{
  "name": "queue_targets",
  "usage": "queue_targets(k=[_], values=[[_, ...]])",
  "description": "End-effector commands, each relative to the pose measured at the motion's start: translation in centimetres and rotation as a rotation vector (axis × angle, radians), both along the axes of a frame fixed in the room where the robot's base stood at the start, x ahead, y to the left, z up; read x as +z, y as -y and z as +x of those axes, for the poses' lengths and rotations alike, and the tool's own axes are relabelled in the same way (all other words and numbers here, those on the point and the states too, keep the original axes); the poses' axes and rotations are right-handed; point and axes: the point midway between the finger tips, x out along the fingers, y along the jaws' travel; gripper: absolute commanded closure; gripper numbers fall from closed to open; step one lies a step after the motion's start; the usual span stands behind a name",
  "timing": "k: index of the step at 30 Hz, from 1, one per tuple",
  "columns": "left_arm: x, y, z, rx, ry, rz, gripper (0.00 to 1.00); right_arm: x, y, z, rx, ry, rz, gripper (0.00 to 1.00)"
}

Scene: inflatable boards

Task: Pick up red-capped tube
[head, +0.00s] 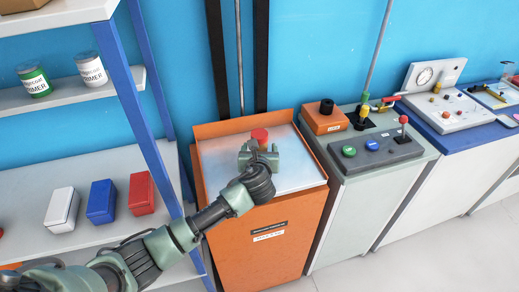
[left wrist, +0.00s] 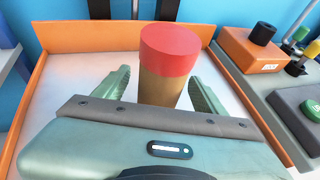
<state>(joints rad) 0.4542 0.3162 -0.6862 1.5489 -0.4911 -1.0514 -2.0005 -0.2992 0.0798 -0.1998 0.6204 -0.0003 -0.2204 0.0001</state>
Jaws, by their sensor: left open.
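The red-capped tube (left wrist: 165,70) has a brown body and a red cap, and stands upright on the grey top of an orange cabinet. In the head view its red cap (head: 260,134) shows just beyond my left gripper (head: 259,155). In the left wrist view my left gripper (left wrist: 157,95) is open, with one finger on each side of the tube and a gap visible on both sides. The tube's lower part is hidden behind the gripper body. My right gripper is in neither view.
The orange cabinet (head: 262,237) has a raised orange rim at the back and left. To its right is a grey bench (head: 372,169) with an orange box (head: 325,119) and a button panel (head: 375,150). A shelf unit (head: 132,89) with blue posts stands at the left.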

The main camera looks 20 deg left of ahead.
Motion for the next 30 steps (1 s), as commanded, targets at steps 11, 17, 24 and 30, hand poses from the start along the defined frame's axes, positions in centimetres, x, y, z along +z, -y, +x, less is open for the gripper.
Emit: queue_targets(k=[11, 17, 24, 30], values=[[0.0, 0.0, 0.0, 0.000, 0.000, -0.001, 0.90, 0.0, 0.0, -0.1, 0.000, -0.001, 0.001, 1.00], [0.0, 0.0, 0.0, 0.000, 0.001, -0.001, 1.00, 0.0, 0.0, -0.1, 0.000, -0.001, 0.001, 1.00], [1.0, 0.0, 0.0, 0.000, 0.003, 0.000, 1.00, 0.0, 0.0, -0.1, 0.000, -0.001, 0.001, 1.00], [4.2, 0.0, 0.1, 0.000, 0.008, -0.002, 1.00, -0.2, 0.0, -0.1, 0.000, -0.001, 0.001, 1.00]])
